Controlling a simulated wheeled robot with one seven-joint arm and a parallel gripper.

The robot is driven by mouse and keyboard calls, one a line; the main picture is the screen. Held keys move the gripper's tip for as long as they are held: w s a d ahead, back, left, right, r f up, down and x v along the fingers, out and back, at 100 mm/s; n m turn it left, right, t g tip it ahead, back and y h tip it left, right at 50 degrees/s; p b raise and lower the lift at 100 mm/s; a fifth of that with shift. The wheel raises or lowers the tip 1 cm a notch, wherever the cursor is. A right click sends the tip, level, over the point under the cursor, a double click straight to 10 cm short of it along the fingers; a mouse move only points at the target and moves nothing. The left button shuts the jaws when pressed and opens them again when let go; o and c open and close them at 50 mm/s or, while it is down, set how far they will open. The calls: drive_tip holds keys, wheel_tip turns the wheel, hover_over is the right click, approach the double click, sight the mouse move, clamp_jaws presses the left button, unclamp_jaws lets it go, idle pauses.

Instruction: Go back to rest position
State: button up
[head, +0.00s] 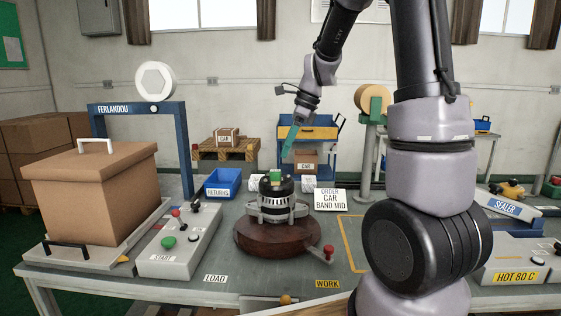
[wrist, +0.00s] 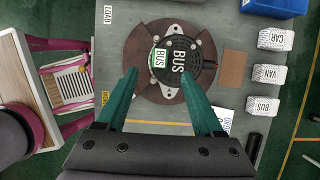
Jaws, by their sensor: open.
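My gripper (head: 290,141) hangs in the air above and behind the work table, its teal fingers pointing down. In the wrist view its two fingers (wrist: 158,74) are spread apart with nothing held between them. Beyond them is a dark round alternator (wrist: 182,72) marked BUS, with a green-edged BUS tag on top. The alternator (head: 282,207) sits on a brown round turntable (head: 275,237) and is clear of my gripper. The turntable has a red-knobbed handle (head: 328,252).
A white order card (head: 330,200) reads CAR BAND MID. A blue RETURNS bin (head: 223,183), a large brown box (head: 95,190) and a blue frame (head: 185,150) stand to the left. White CAR, VAN and BUS boxes (wrist: 266,74) line the wrist view's right. A sealer (head: 510,203) is right.

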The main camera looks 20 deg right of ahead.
drive_tip(key=shift+v, duration=0.95)
drive_tip(key=s+d+r+n+t+h, duration=0.1)
drive_tip(key=s+r+n+t, duration=0.2)
drive_tip(key=s+r+n, duration=0.2)
drive_tip(key=s+r+n+t+h, duration=0.1)
drive_tip(key=s+r+n, duration=0.4)
drive_tip(key=s+n, duration=0.7)
drive_tip(key=s+t, duration=0.1)
drive_tip(key=s, duration=0.3)
drive_tip(key=shift+d+n+t, duration=0.3)
drive_tip(key=shift+d+t, duration=0.1)
